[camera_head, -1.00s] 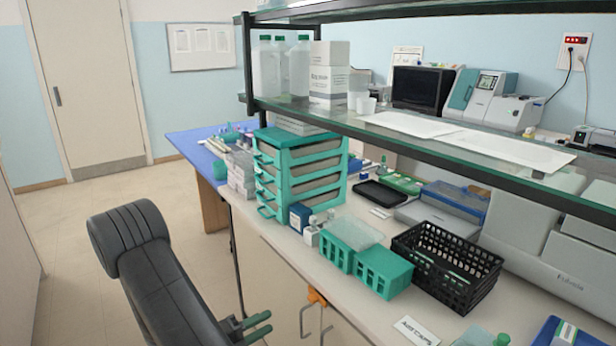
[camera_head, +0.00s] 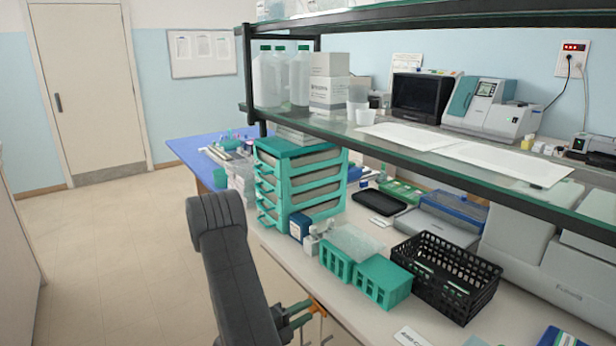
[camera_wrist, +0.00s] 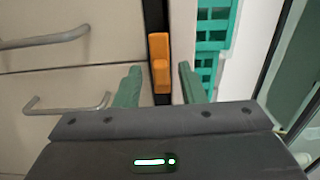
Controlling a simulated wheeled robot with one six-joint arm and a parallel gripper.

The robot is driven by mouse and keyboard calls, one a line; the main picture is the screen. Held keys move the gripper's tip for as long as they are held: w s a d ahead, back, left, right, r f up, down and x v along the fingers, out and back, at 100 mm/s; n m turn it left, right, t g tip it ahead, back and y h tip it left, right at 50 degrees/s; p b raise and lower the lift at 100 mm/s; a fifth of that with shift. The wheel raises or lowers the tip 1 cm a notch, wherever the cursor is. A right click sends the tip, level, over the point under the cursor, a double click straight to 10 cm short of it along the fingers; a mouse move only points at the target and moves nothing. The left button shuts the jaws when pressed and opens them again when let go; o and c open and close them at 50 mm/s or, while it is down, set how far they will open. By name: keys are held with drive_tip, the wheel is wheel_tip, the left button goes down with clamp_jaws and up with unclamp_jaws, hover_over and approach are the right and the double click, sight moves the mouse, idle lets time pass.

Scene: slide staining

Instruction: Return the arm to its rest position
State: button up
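My arm (camera_head: 232,265) rises at the front, left of the bench. My gripper (camera_head: 306,312) has two green fingers and sits low beside the bench's front edge. In the wrist view my gripper (camera_wrist: 160,67) has its fingers apart with nothing held between them. An orange clamp-like piece (camera_wrist: 159,50) on the bench edge shows beyond the gap between the fingers. In the head view this piece is mostly hidden by my gripper.
The bench holds a teal drawer rack (camera_head: 300,184), two teal slide racks (camera_head: 383,282) and a black basket (camera_head: 445,275). A glass shelf (camera_head: 400,138) spans above. Cabinet handles (camera_wrist: 68,105) show left in the wrist view. Floor (camera_head: 110,260) at left is free.

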drive_tip(key=shift+w+d, duration=0.35)
drive_tip(key=shift+d, duration=0.3)
drive_tip(key=m+b, duration=0.2)
drive_tip(key=b, duration=0.1)
drive_tip(key=shift+a+f+m, duration=0.2)
drive_tip(key=shift+m, duration=0.2)
drive_tip(key=m+b, duration=0.5)
drive_tip(key=b, duration=0.1)
drive_tip(key=shift+d, duration=0.1)
drive_tip(key=m+b, duration=0.3)
drive_tip(key=b, duration=0.1)
drive_tip(key=shift+s+r+m, duration=0.1)
drive_tip(key=shift+r+m, duration=0.05)
drive_tip(key=shift+m, duration=0.25)
drive_tip(key=shift+r+m+b, duration=0.15)
drive_tip(key=shift+m+b, duration=0.55)
drive_tip(key=shift+b, duration=0.2)
